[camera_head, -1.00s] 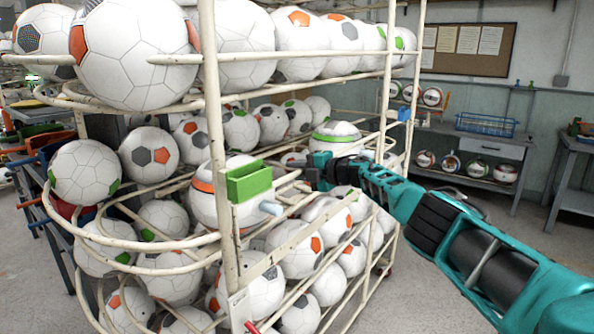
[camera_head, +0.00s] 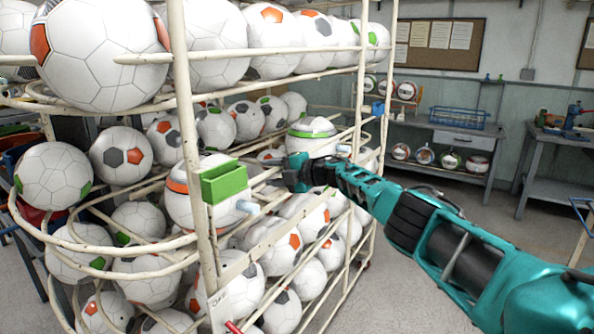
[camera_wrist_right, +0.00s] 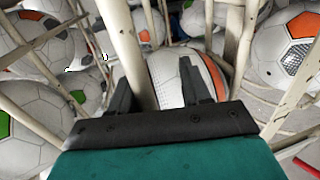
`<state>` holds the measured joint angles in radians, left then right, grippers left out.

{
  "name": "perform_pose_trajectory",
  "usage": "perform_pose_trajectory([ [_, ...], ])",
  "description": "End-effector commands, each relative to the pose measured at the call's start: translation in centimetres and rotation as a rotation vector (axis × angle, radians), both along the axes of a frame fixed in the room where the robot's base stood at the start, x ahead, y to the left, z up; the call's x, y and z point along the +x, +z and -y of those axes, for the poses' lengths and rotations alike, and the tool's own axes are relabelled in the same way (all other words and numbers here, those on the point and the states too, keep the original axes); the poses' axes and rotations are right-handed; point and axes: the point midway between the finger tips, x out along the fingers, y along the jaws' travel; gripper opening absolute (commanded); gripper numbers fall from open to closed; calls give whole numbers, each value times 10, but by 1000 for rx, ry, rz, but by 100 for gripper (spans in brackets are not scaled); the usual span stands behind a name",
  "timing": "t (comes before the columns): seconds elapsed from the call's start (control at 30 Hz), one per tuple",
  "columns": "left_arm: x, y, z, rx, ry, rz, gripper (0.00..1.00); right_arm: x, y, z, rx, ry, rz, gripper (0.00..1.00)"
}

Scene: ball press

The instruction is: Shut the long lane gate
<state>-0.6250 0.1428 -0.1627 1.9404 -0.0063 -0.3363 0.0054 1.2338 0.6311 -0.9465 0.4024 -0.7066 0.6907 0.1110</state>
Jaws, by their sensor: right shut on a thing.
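A cream wire rack (camera_head: 190,130) holds several rows of white soccer balls in sloping lanes. My right gripper (camera_head: 297,172) reaches into its middle level from the right, beside a ball with a green stripe (camera_head: 312,136). In the right wrist view a cream bar (camera_wrist_right: 126,45) runs between the fingers (camera_wrist_right: 160,92), and the gripper is shut on it. A ball with an orange stripe (camera_wrist_right: 180,75) lies just beyond the fingers. I cannot tell which bar belongs to the long lane gate. My left gripper is not in view.
A blue block (camera_head: 378,108) sits on the far post. A grey bench (camera_head: 460,140) stands behind; the floor to the right is mostly clear.

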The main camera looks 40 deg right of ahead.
Motion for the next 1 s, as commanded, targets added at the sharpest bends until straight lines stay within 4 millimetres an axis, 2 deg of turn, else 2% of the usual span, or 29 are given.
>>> perform_pose_trajectory([
  [0.03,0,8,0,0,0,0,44,-5,0,5,-6,-5,-8,42],
  [0.23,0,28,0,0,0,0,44,-22,7,11,-5,-5,-8,42],
  [0.63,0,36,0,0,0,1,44,-67,18,29,-4,-2,0,42],
  [0.8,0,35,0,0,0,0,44,-89,26,39,-1,-4,6,42],
  [1.0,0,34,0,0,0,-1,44,-106,33,46,1,-4,11,42],
])
